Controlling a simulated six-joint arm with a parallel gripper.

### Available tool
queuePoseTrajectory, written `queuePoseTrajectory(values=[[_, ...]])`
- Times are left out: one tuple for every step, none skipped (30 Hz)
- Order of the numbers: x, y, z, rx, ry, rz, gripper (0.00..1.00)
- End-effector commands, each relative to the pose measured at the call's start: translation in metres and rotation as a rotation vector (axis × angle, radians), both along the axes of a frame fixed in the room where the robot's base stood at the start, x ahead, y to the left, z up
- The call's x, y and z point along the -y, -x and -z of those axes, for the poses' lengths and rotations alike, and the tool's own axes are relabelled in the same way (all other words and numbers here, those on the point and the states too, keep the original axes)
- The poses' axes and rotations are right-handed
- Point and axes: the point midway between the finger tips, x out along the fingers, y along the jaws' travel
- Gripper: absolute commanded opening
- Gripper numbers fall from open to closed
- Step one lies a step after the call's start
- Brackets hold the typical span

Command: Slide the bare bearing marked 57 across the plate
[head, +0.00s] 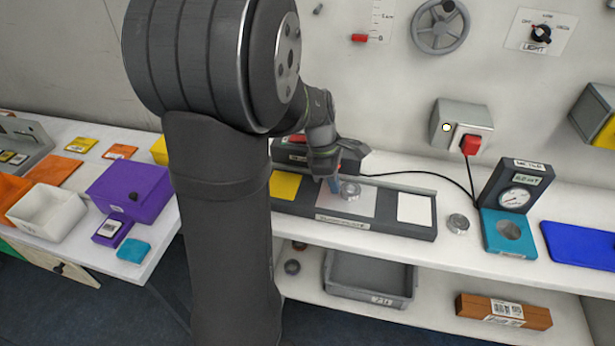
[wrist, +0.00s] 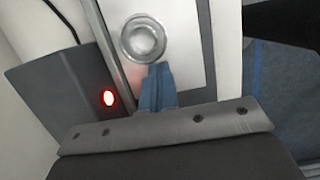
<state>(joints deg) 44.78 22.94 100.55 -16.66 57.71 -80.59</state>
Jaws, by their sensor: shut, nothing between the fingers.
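A silver ring-shaped bearing (head: 350,191) lies on the pale metal plate (head: 361,208) in the middle of the dark tray in the head view. In the wrist view the bearing (wrist: 144,39) lies on the plate (wrist: 186,75) just beyond my fingertips. No number on it can be read. My gripper (head: 335,184) has blue fingers and is low over the plate, just left of the bearing. In the wrist view the fingers (wrist: 158,72) are together and empty, very close to the bearing's edge; I cannot tell whether they touch it.
The dark tray (head: 426,234) also holds a yellow pad (head: 285,186) at left and a white pad (head: 414,208) at right. A second metal ring (head: 458,223) stands right of the tray, near a gauge stand (head: 510,195). A red light (wrist: 109,98) glows on a dark box behind the tray.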

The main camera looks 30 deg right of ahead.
Motion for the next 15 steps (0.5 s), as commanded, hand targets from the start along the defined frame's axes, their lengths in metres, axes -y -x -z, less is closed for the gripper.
queuePoseTrajectory(values=[[0.009,0.009,0.000,0.000,0.000,0.006,0.00],[0.014,0.014,0.000,0.001,0.001,0.007,0.00],[0.020,0.021,0.000,0.000,0.000,0.006,0.00],[0.025,0.025,0.000,0.001,0.001,0.007,0.00],[0.030,0.030,0.000,0.000,0.000,0.006,0.00],[0.036,0.037,0.000,0.000,0.000,0.007,0.00],[0.041,0.042,0.000,0.000,0.000,0.006,0.00],[0.046,0.047,0.000,0.000,0.000,0.007,0.00],[0.052,0.053,0.000,0.000,0.000,0.006,0.00],[0.057,0.058,0.000,0.001,0.001,0.007,0.00],[0.062,0.063,0.000,0.001,0.001,0.006,0.00],[0.069,0.069,0.000,0.001,0.001,0.007,0.00],[0.074,0.074,0.000,0.001,0.001,0.006,0.00],[0.079,0.080,0.000,0.001,0.001,0.007,0.00],[0.085,0.086,0.000,0.000,0.000,0.005,0.00]])
